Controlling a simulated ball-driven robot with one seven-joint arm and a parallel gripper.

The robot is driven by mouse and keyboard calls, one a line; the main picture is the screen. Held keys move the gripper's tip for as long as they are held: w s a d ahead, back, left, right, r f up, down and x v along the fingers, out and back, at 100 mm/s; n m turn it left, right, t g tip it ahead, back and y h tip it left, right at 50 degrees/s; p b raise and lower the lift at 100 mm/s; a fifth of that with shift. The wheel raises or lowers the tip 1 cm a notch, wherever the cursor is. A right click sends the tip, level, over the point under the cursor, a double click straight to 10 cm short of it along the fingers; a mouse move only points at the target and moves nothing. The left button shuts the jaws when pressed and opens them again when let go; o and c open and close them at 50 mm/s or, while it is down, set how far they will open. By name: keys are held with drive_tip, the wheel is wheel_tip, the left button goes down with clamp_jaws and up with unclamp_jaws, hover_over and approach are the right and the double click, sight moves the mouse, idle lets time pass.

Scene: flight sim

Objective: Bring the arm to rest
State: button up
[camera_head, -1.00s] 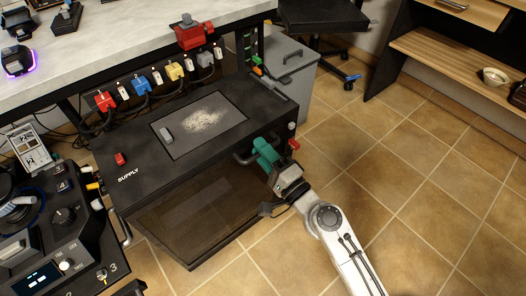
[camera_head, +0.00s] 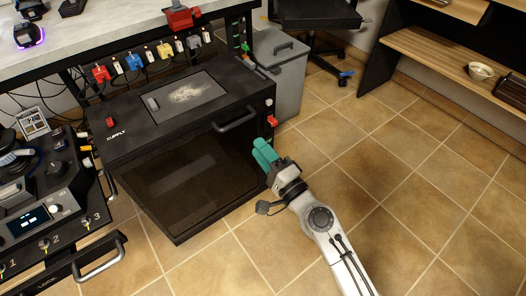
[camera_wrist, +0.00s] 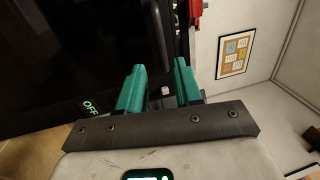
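My gripper (camera_head: 264,154) has teal fingers and is at the end of my white arm, in front of the right side of the black supply cabinet (camera_head: 143,136). In the wrist view my gripper (camera_wrist: 160,80) shows two teal fingers standing apart with a gap between them. Nothing is held in the gap. The cabinet's handle (camera_head: 236,120) is near its top right edge, and my gripper is below it and apart from it. The cabinet's dark front panel looks closed.
A grey bin (camera_head: 277,75) stands behind the cabinet on the right. A control console (camera_head: 45,190) with a drawer handle (camera_head: 102,262) is at the left. A wooden shelf (camera_head: 440,58) is at the back right. The tiled floor (camera_head: 400,190) on the right is clear.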

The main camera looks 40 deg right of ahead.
idle(0.4)
drive_tip(key=s+a+f+n+g+y, duration=0.65)
drive_tip(key=s+f+n+g, duration=0.3)
drive_tip(key=n, duration=0.45)
drive_tip(key=s+d+f+n+g+h, duration=0.25)
drive_tip(key=s+d+g, duration=0.2)
drive_tip(key=s, duration=0.35)
drive_tip(key=s+d+f+n+g+h, duration=0.1)
drive_tip(key=s+d+f+g+h, duration=0.25)
drive_tip(key=s, duration=0.55)
wheel_tip(320, 180, up, 36)
drive_tip(key=g+p, duration=0.1)
drive_tip(key=p, duration=3.4)
drive_tip(key=shift+s+r+h, duration=0.15)
drive_tip(key=shift+r+h, duration=0.1)
drive_tip(key=shift+h, duration=0.1)
drive_tip(key=shift+g, duration=0.25)
